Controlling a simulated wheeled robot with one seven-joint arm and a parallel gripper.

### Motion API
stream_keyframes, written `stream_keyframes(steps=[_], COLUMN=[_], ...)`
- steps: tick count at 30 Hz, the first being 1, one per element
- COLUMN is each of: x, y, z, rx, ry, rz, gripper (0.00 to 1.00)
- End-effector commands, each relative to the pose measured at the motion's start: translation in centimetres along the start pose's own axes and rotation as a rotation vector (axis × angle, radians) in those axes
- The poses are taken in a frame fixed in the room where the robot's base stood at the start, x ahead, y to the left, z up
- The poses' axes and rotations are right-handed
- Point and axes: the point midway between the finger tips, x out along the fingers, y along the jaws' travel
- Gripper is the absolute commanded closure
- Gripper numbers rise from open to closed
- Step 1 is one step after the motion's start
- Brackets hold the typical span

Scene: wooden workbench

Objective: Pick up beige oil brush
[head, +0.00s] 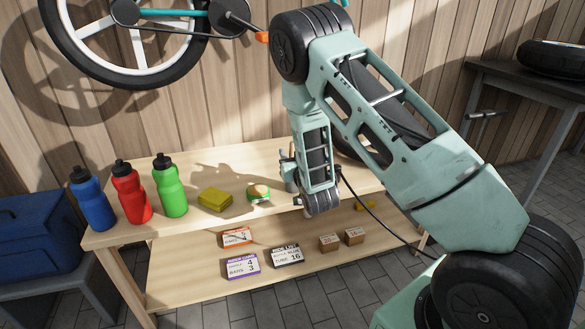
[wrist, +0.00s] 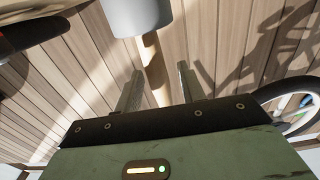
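In the wrist view a tan, stick-like shape (wrist: 154,62), which looks like the beige oil brush, extends from the mouth of a pale grey cylindrical cup (wrist: 140,14). My gripper (wrist: 159,75) is open, its two fingers apart on either side of the tan shape. I cannot tell whether either finger touches it. In the head view my gripper (head: 284,158) is low over the wooden workbench (head: 232,171), beside a grey object that is partly hidden and may be the cup. The brush cannot be made out there.
Blue (head: 92,202), red (head: 131,194) and green (head: 170,188) bottles stand at the bench's left end. A yellow sponge-like block (head: 215,199) and a green-and-white item (head: 259,193) lie left of my gripper. Small boxes sit on the lower shelf. A bicycle wheel (head: 139,62) hangs above.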

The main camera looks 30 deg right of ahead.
Motion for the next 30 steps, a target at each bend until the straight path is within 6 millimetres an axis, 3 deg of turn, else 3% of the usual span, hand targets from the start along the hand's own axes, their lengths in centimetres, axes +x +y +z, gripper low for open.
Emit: stream_keyframes(steps=[1,5,6,17,30], x=[0.0,0.0,0.0,0.0,0.0], y=[0.0,0.0,0.0,0.0,0.0], z=[0.0,0.0,0.0,-0.7,-8.7], rx=[0.000,0.000,0.000,0.001,0.002], ry=[0.000,0.000,0.000,0.001,0.003], rz=[0.000,0.000,0.000,0.000,0.000], gripper=[0.60,0.97,1.00,1.00,1.00])
